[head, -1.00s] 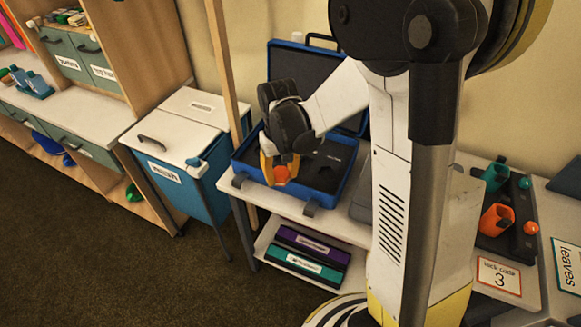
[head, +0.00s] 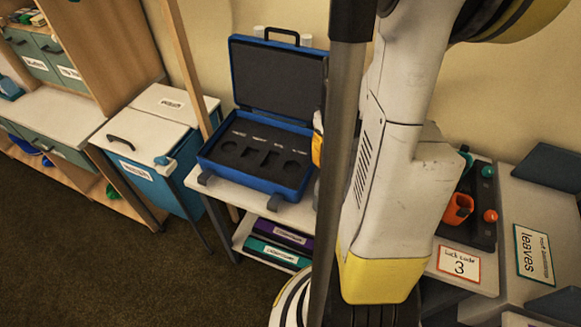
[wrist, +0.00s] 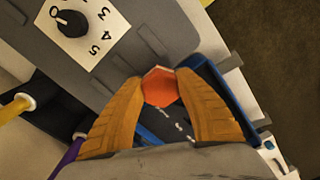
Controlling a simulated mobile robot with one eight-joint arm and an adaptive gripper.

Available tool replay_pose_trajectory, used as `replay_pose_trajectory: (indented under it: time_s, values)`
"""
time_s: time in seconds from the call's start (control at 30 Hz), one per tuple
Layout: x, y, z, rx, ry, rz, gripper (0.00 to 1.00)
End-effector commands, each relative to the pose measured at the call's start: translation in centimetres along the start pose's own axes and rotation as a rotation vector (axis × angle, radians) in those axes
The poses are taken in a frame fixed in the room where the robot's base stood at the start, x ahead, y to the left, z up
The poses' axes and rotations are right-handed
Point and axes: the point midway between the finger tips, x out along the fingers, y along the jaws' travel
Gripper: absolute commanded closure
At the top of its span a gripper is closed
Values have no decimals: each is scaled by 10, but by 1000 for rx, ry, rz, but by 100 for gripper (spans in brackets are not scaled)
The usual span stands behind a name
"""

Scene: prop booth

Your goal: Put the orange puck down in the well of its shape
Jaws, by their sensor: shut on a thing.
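My gripper (wrist: 160,92) is shut on the orange puck (wrist: 159,86), which shows a flat, many-sided, hexagon-like face between the two yellow fingertips in the wrist view. In the head view only a yellow edge of my gripper (head: 317,149) shows at the case's right side; my own arm and column hide the rest and the puck. The open blue case (head: 243,177) stands on a white table. Its dark foam (head: 262,136) has several wells in a row with small white labels; their exact shapes are hard to tell. Part of the case (wrist: 217,92) lies beyond the fingers in the wrist view.
The case lid (head: 278,80) stands open at the back. A grey panel (wrist: 110,85) with a numbered dial (wrist: 72,23) lies beside the case in the wrist view. A blue bin (head: 150,185) is at the left. Purple and teal boxes (head: 272,252) sit on the lower shelf.

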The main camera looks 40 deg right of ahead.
Motion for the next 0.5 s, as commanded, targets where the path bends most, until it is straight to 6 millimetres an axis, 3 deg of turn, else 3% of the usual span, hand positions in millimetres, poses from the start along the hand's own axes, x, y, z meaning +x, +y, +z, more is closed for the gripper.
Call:
replay_pose_trajectory:
  time_s: [0.07,0.5]
  values:
    - [7,-1,-6,-2,0,0,97]
    - [65,-34,-96,-3,0,0,97]
